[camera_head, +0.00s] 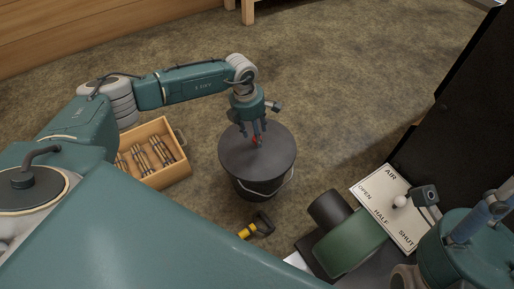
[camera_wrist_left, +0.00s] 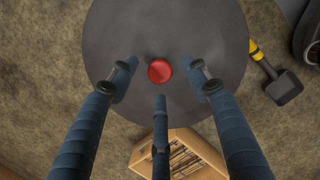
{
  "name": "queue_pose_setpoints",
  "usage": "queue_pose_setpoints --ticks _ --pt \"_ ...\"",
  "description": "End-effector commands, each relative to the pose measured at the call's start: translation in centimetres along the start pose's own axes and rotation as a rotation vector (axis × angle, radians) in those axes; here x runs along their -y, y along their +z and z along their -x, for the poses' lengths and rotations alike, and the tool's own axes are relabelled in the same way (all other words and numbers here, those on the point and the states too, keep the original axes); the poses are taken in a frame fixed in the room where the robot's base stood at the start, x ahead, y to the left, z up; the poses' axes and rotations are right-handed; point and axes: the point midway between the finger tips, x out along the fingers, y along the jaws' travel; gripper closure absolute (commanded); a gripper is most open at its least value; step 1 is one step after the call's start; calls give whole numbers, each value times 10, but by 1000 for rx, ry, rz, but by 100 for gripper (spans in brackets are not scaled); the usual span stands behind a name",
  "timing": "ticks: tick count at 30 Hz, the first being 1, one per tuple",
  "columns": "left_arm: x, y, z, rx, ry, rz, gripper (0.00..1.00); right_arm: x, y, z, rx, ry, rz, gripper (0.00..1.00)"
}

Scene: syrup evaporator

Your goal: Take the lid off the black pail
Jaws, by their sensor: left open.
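The black pail (camera_head: 262,186) stands on the floor with its dark round lid (camera_head: 238,155) on top and a thin wire handle at its side. A red knob (camera_wrist_left: 160,71) sits at the middle of the lid; the fingers partly hide it in the head view. My left gripper (camera_head: 258,138) points down over the lid. In the left wrist view its three fingers (camera_wrist_left: 162,82) are spread open around the red knob, with gaps between them and it. My right gripper (camera_head: 491,207) is partly in view at the right edge; its fingertips are not clear.
A wooden box (camera_head: 161,178) of slim rods stands left of the pail. A yellow and black tool (camera_head: 258,227) lies in front of it.

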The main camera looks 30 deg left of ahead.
Motion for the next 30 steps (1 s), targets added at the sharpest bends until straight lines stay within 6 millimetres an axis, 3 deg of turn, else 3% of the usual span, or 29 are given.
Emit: queue_pose_setpoints --ticks 1,3,10,17,30 --pt "0 0 -11 1 -1 0 52 0 2 4 -6 -3 1 60" --pt "0 1 -16 1 0 0 52 0 2 2 -15 -7 2 60" --pt "0 1 -15 1 0 0 54 1 1 -3 -22 -11 2 60" --pt "0 1 -15 1 0 0 100 1 -1 -3 -24 -10 2 60" --pt "0 2 -11 4 1 -1 100 0 1 -1 -12 -4 2 60"
